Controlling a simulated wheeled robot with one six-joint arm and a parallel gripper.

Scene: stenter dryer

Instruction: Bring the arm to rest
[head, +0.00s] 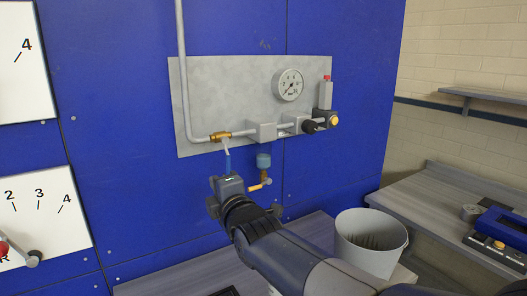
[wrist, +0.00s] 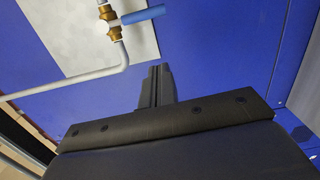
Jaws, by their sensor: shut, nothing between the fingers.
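My gripper (wrist: 158,70) shows in the wrist view as two dark fingers closed together, with nothing between them. They point toward the blue panel, below the brass valve (wrist: 107,14) with its blue handle (wrist: 142,15), and appear clear of both. In the head view my arm reaches up from the bottom, and its dark end (head: 228,184) is just below the blue handle (head: 228,162) of the brass valve (head: 220,136). The fingers are hard to make out there, and the gap to the handle cannot be judged.
A grey plate (head: 225,85) carries pipework and a round gauge (head: 289,85). A blue-capped cup (head: 264,160) and a small brass cock (head: 260,185) hang close right of my gripper. A grey bin (head: 371,240) stands right of my arm, before a grey bench (head: 430,185).

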